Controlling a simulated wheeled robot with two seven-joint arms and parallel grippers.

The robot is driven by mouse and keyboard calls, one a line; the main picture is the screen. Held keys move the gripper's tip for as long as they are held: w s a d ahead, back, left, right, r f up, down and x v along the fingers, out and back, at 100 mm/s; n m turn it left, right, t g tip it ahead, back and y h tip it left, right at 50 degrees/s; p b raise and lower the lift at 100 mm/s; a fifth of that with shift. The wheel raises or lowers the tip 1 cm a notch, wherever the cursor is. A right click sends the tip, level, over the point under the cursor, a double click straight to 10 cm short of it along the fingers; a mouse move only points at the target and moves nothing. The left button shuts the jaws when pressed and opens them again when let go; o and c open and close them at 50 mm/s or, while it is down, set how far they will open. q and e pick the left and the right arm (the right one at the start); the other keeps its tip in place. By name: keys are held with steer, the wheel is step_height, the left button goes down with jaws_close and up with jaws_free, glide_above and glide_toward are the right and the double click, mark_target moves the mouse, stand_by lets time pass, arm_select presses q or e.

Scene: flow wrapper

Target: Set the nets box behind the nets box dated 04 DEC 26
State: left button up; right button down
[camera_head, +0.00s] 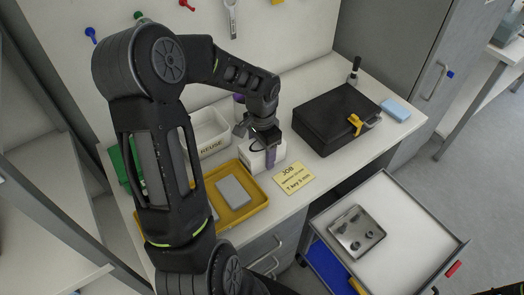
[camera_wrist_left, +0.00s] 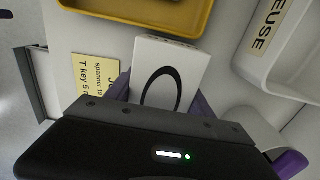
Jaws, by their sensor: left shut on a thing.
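My left gripper (camera_head: 264,151) is shut on a small white box (camera_head: 255,160) at the bench, between the yellow tray and the black case. In the left wrist view the white box (camera_wrist_left: 178,62), marked with a black oval ring, sits between the purple fingers of the gripper (camera_wrist_left: 160,100). I cannot tell whether the box touches the bench. No date is readable on it. I cannot make out a second box dated 04 DEC 26 in either view. My right gripper is not in view.
A yellow tray (camera_head: 258,204) holds a grey block (camera_head: 233,192). A white bin marked REUSE (camera_head: 211,146) stands behind it. A black case (camera_head: 330,118) is at the right, and a yellow job note (camera_head: 294,178) lies in front.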

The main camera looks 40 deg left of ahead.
arm_select(q)
steer(key=o, duration=1.4)
steer(key=shift+f, duration=0.1)
step_height(320, 180, up, 12)
steer(key=shift+r+b, duration=0.2)
steer(key=shift+b, duration=0.15)
steer(key=shift+o, duration=0.4)
